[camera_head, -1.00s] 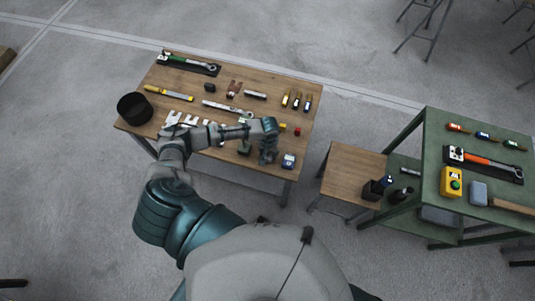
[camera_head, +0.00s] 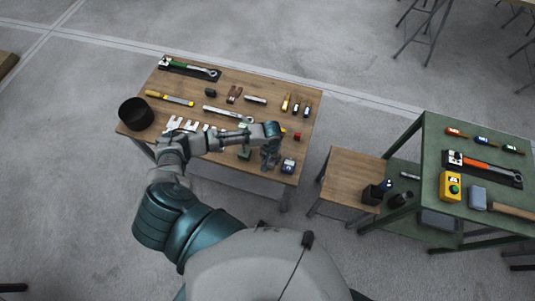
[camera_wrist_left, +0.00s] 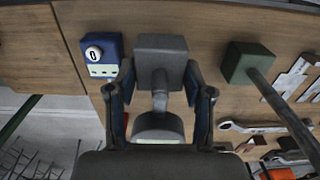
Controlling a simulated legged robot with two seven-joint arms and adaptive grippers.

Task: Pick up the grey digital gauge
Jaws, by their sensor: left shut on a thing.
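In the left wrist view, the grey digital gauge (camera_wrist_left: 161,50) has a square grey block, a short stem and a rounded grey head (camera_wrist_left: 158,127). My left gripper (camera_wrist_left: 160,92) has one finger on each side of its stem and is shut on it. In the head view, my left gripper (camera_head: 270,160) points down at the near right part of the wooden table and hides most of the gauge. Whether the gauge touches the table cannot be told. My right gripper is not in view.
A blue device (camera_head: 288,166) with a round dial lies close on one side, and a green block (camera_wrist_left: 248,62) with a rod on the other. Wrenches and other tools lie farther back on the wooden table (camera_head: 215,80). A green table (camera_head: 440,135) stands at the right.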

